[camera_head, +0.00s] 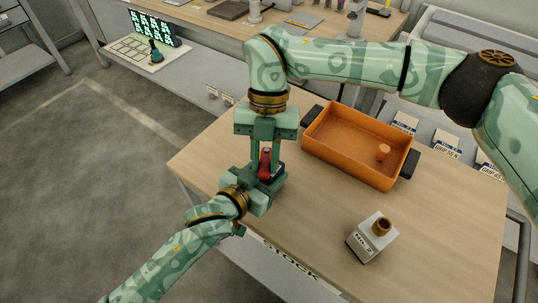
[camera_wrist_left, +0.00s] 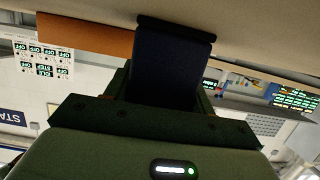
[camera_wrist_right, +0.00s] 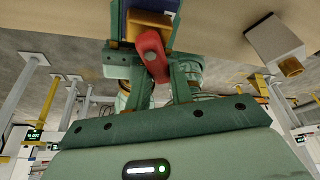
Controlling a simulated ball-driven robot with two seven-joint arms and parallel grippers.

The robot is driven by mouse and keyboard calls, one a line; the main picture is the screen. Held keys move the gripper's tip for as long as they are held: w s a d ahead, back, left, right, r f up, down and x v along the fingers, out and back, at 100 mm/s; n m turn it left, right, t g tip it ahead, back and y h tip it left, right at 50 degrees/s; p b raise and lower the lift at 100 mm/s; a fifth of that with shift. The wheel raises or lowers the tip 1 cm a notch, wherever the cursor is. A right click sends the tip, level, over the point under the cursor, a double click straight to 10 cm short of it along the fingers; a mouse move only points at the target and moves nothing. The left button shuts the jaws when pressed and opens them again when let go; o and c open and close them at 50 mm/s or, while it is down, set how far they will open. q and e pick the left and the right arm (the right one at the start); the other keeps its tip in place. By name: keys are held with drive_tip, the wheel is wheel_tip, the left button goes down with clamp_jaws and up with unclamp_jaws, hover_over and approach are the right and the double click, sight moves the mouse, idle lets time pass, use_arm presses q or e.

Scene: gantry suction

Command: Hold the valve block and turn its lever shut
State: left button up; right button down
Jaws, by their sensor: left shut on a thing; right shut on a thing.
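The valve block (camera_wrist_left: 175,62) is dark blue and shows between my left gripper's fingers in the left wrist view. It also shows at the top of the right wrist view (camera_wrist_right: 172,8), with a brass-coloured part (camera_wrist_right: 147,27) on it. Its red lever (camera_wrist_right: 152,57) lies between my right gripper's fingers and also shows in the head view (camera_head: 265,162). My left gripper (camera_head: 268,180) comes in low from the left and is shut on the block. My right gripper (camera_head: 264,155) points down from above and is shut on the lever. The grippers hide most of the block in the head view.
An orange tray (camera_head: 336,153) with a small orange cylinder (camera_head: 383,152) stands behind and right on the wooden table (camera_head: 420,225). A pale box (camera_head: 371,238) with a brass-coloured top sits at the front right. The table between tray and box is clear.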

drive_tip(key=c, duration=2.1)
unclamp_jaws()
drive_tip(key=shift+a+r+m+y, duration=0.1)
drive_tip(key=shift+a+m+y, duration=0.25)
drive_tip(key=shift+m, duration=0.55)
drive_tip(key=shift+c, duration=0.2)
drive_tip(key=shift+o, duration=0.3)
drive_tip(key=shift+s+a, duration=0.1)
drive_tip(key=shift+a, duration=0.1)
drive_tip(key=o, duration=0.8)
drive_tip(key=shift+o, duration=0.2)
drive_tip(key=shift+d, duration=0.15)
drive_tip(key=shift+w+d, duration=0.1)
drive_tip(key=shift+w, duration=0.1)
drive_tip(key=v, duration=1.1)
drive_tip(key=shift+r, duration=0.4)
drive_tip(key=shift+w, duration=0.15)
